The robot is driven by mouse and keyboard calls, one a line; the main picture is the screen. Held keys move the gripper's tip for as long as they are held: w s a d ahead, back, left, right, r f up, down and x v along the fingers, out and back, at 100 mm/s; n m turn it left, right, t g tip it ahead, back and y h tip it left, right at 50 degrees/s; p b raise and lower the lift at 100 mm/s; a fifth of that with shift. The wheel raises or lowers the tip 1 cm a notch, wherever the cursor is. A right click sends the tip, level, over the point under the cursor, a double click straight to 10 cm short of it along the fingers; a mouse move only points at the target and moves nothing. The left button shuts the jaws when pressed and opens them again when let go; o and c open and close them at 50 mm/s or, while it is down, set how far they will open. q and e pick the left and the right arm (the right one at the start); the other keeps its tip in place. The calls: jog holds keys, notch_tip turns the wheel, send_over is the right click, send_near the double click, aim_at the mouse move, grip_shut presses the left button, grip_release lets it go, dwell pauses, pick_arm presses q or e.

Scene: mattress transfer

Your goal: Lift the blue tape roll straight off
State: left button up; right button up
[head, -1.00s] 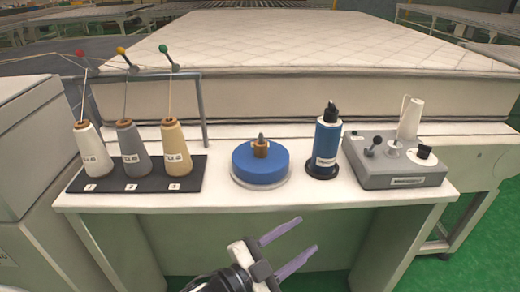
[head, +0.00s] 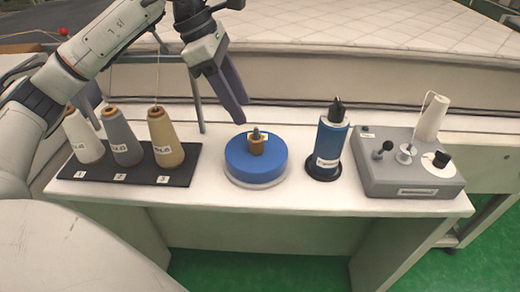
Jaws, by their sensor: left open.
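The blue tape roll (head: 246,168) lies flat on a round white base (head: 270,183) near the middle of the white table. A brown spindle (head: 256,144) with a dark tip stands up through its centre. My left gripper (head: 239,112) is above and slightly left of the roll, fingers pointing down. It is open and empty, apart from the roll. The fingers overlap in this view, so the gap between them is hard to see. My right gripper is not in view.
Three thread cones, white (head: 84,138), grey (head: 124,145) and tan (head: 165,140), stand on a black board left of the roll. A blue cylinder (head: 330,145) and a grey control box (head: 400,178) stand right. A mattress (head: 400,30) lies behind.

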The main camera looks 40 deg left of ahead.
aim_at(258, 150)
pick_arm(q)
jog(key=x, duration=0.4)
jog(key=shift+s+f, duration=0.1)
jog(key=shift+f, duration=0.05)
jog(key=x, duration=0.5)
jog(key=shift+a+f+p, duration=0.15)
jog(key=shift+f+p, duration=0.05)
jog(key=shift+p, duration=0.2)
grip_shut()
